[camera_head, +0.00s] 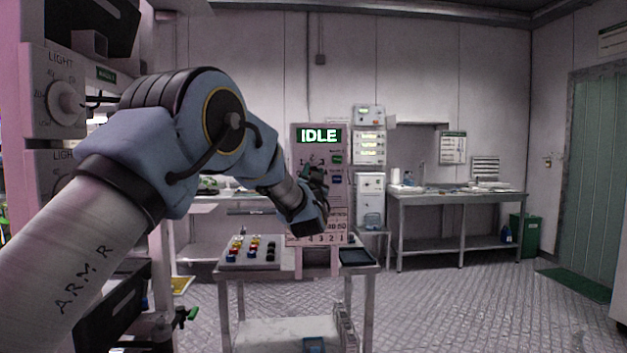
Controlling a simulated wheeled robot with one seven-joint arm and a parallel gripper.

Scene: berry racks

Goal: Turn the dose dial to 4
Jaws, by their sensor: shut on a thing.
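The dosing panel (337,192) stands upright behind a small table, with a lit green display reading IDLE (319,136). Numbers show on its upper left face, near a dial that is mostly hidden behind my gripper. My gripper (318,178) is at the front of the panel, shut on what looks like the dose dial. The dial's pointer and present setting cannot be made out. A green button (337,159) is on the panel's right side. A row of numbers (318,239) runs along the panel's lower part.
The small table (235,273) below the panel holds several coloured caps (253,247) at left and a dark tray (357,257) at right. A rack with a LIGHT knob (66,102) is close at left. A steel bench (462,197) stands back right.

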